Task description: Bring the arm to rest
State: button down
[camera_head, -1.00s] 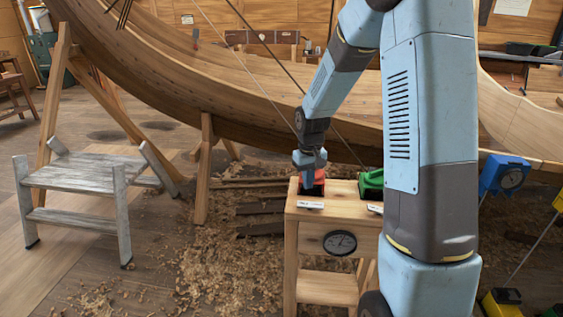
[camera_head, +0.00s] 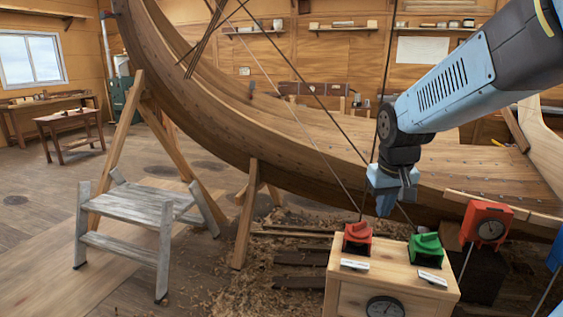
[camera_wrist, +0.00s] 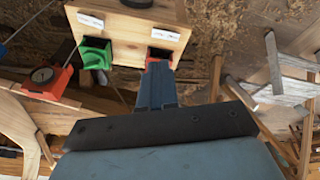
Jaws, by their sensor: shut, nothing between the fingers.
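My gripper (camera_head: 385,206) hangs from my blue arm, pointing down, shut and empty. In the camera_head view it appears above the wooden stand (camera_head: 340,287), just above and between a red block (camera_head: 357,236) and a green block (camera_head: 427,247) on the stand's top. Each block sits in a dark base with a white label in front. In the wrist view my gripper's fingers (camera_wrist: 157,78) are together. They overlap the lower part of the red block (camera_wrist: 158,53) in the picture; the green block (camera_wrist: 97,52) is to the left, clear of them.
The wooden boat hull (camera_head: 300,135) fills the background behind my arm. A red gauge (camera_head: 487,224) stands right of the wooden stand. A grey step stool (camera_head: 140,213) and wooden props are at left. Shavings cover the floor between. A round dial (camera_head: 385,307) is on the stand's front.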

jog(key=s+r+t, duration=0.1)
jog(key=s+r, duration=0.1)
jog(key=s, duration=0.5)
jog(key=s+r+m+t, duration=0.1)
jog(key=s+r, duration=0.2)
jog(key=s, duration=0.4)
jog(key=shift+d+r+y, duration=0.2)
jog(key=shift+r+y, duration=0.1)
jog(key=w+d+f+m+g, duration=0.1)
jog(key=w+f+m, duration=0.5)
jog(key=w, duration=0.3)
jog(key=w+d+f+m+g, duration=0.1)
jog(key=w+f+m+g, duration=0.1)
jog(key=w+f+m, duration=0.4)
jog(key=w+d+f+m+g, duration=0.1)
jog(key=w+f+m+g, duration=0.1)
jog(key=w+f+m, duration=0.4)
jog(key=w+m, duration=0.3)
jog(key=w, duration=0.2)
jog(key=shift+w+m, duration=0.3)
jog(key=shift+f, duration=0.1)
